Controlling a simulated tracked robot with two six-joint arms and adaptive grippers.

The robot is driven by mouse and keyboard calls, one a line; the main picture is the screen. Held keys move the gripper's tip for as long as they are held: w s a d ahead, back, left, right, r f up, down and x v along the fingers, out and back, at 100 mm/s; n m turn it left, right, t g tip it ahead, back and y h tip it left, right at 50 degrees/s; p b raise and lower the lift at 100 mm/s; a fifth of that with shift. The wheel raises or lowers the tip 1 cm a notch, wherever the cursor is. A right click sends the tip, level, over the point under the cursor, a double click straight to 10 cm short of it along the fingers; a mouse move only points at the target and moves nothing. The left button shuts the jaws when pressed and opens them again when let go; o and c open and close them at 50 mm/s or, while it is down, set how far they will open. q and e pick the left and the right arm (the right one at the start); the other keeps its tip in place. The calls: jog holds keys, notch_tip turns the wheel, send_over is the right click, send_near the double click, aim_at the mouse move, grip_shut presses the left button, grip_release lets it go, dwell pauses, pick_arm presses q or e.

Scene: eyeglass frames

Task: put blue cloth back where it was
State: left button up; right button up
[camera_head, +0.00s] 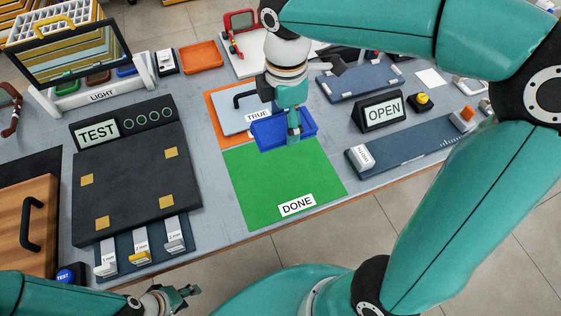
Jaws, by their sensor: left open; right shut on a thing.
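A bright blue piece (267,133), which I take for the blue cloth, is at the border between the orange mat (214,108) and the green DONE mat (275,185). It has raised edges, so I cannot tell cloth from a shallow tray by shape alone. My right gripper (293,136) reaches down onto it from above and is shut on it; the fingertips are partly hidden. I cannot tell whether it touches the table. My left gripper (176,296) is open and empty, low in the picture, in front of the table's front edge.
The dark TEST board (130,180) is to the left. The green mat's front is clear.

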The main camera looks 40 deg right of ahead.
aim_at(283, 172)
notch_tip(283, 172, down, 16)
jog(key=shift+a+f+b, duration=0.1)
jog(key=shift+b, duration=1)
jog(key=o, duration=1.2)
